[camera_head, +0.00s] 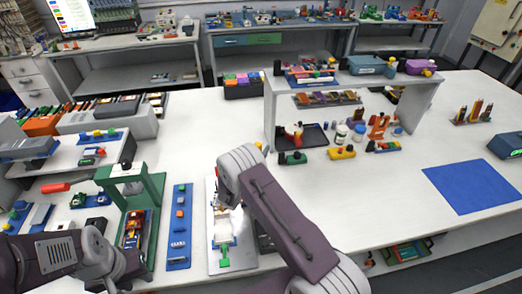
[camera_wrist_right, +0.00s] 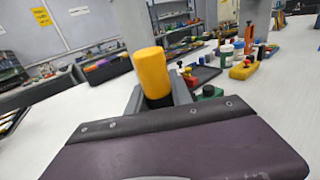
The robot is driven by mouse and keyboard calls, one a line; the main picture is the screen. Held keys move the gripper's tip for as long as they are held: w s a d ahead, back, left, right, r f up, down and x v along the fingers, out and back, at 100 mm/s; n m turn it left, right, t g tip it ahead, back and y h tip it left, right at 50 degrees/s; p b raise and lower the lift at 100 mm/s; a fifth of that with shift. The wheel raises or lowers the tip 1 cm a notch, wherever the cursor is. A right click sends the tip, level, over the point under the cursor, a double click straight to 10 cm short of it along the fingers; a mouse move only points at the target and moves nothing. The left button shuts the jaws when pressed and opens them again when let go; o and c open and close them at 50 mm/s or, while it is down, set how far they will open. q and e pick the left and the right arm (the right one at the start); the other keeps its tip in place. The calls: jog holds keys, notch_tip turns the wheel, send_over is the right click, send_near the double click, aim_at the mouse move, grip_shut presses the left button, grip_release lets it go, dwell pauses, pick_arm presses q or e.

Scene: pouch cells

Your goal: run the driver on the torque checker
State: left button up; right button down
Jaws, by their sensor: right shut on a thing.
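My right gripper (camera_wrist_right: 158,98) is shut on the driver, whose thick yellow handle (camera_wrist_right: 149,72) stands up between the grey fingers in the right wrist view. The driver's lower end is hidden there behind my own dark link. In the head view my right arm bends down over a white plate (camera_head: 216,267) bearing a pale device with a small yellow part; I cannot tell whether this is the torque checker or whether the driver touches it. My left gripper (camera_head: 133,266) is low at the left, in front of a green frame; its fingers are not clear.
The green frame (camera_head: 158,190) and a blue strip with small parts (camera_head: 179,225) stand left of the white plate. A raised white shelf (camera_head: 350,82) stands behind, with jars and coloured parts under it. A blue mat (camera_head: 470,186) lies on free table at right.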

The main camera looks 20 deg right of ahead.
jog(key=shift+s+f+b, duration=0.1)
jog(key=shift+f+b, duration=0.5)
jog(key=shift+b, duration=0.15)
dwell(0.9)
notch_tip(320, 180, up, 7)
jog(key=p, duration=0.4)
jog(key=shift+r+p, duration=0.2)
jog(key=shift+p, duration=0.2)
dwell(0.5)
